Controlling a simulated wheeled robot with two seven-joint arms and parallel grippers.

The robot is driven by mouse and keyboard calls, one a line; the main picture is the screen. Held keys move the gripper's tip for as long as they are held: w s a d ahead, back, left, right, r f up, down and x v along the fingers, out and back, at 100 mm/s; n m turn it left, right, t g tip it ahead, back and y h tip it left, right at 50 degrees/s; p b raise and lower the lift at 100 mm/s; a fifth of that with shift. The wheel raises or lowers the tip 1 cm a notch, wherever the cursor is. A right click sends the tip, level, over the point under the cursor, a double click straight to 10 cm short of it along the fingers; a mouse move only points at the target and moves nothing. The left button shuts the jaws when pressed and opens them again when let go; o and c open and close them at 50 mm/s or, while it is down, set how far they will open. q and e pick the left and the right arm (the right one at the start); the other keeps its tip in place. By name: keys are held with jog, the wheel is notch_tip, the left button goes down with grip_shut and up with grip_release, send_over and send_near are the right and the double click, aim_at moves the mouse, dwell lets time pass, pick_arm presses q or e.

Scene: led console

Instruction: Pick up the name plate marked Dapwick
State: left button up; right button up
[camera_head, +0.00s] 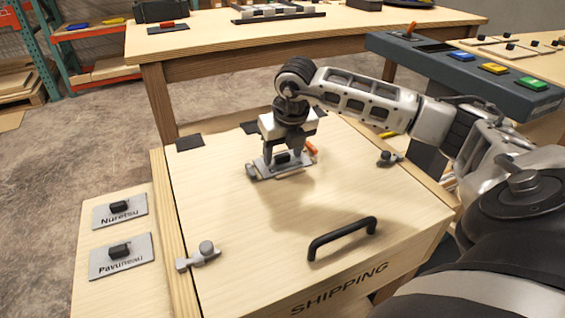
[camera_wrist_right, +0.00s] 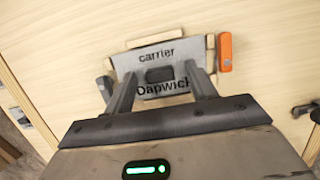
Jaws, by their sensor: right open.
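The name plate marked Dapwick (camera_wrist_right: 172,87) is a grey plate with a black knob (camera_wrist_right: 159,74), lying in a holder marked carrier (camera_wrist_right: 157,54) on the wooden lid. In the head view the plate (camera_head: 268,166) shows under my right gripper (camera_head: 284,155). In the right wrist view my right gripper (camera_wrist_right: 160,76) is open, with one finger on each side of the knob and a gap to it. I cannot tell whether the fingertips touch the plate. The fingers hide parts of the plate. My left gripper is not in view.
An orange lever (camera_head: 311,149) stands beside the carrier. The shipping crate lid (camera_head: 225,205) has a black handle (camera_head: 342,238) and grey latches (camera_head: 198,257). Plates marked Nuretsu (camera_head: 135,214) and Pavuneku (camera_head: 137,261) lie left. A button console (camera_head: 450,68) is at upper right.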

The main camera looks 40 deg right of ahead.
jog(key=c, duration=1.1)
jog(key=shift+r, duration=0.2)
